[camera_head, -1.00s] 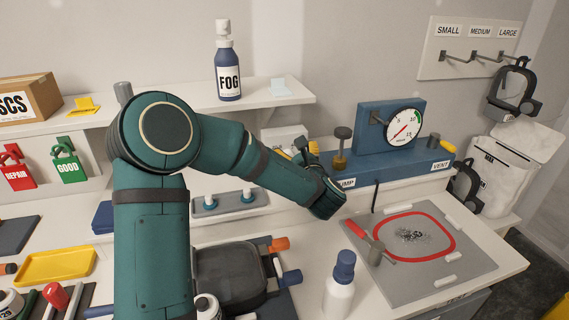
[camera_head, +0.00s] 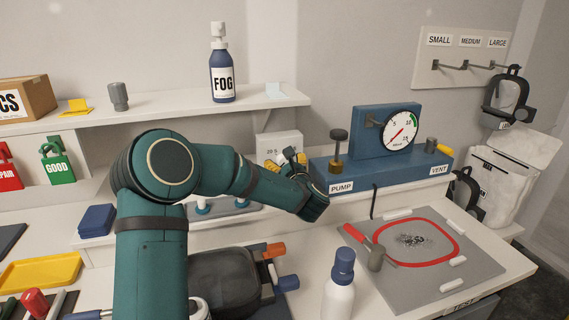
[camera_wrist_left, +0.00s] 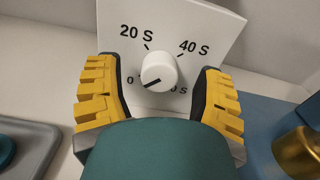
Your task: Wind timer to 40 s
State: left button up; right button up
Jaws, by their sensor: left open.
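The timer is a white panel (camera_wrist_left: 195,25) with a round white knob (camera_wrist_left: 158,72) and marks for 0, 20 S and 40 S. The dark line on the knob points down-left, near the 0 mark. One lower-right mark is partly hidden by the knob. In the head view the timer (camera_head: 275,143) stands under the shelf, partly covered by my gripper. My left gripper (camera_head: 293,158) is in front of it. In the wrist view its yellow-padded fingers (camera_wrist_left: 160,88) are open, one on each side of the knob, with gaps to it. My right gripper is not in view.
The blue pump unit (camera_head: 385,170) with its gauge stands right of the timer. A shelf (camera_head: 180,118) above holds a FOG bottle (camera_head: 222,78). A white bottle with a blue cap (camera_head: 340,285) stands in front. A grey mat (camera_head: 390,285) lies at right.

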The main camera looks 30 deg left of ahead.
pick_arm(q)
jog(key=shift+w+a, duration=0.15)
jog(key=shift+a, duration=0.1)
grip_shut()
jog(key=shift+r, duration=0.1)
dwell(1.2)
grip_release()
jog(key=shift+d, duration=0.15)
jog(key=v, duration=0.7)
jog(key=shift+d, duration=0.15)
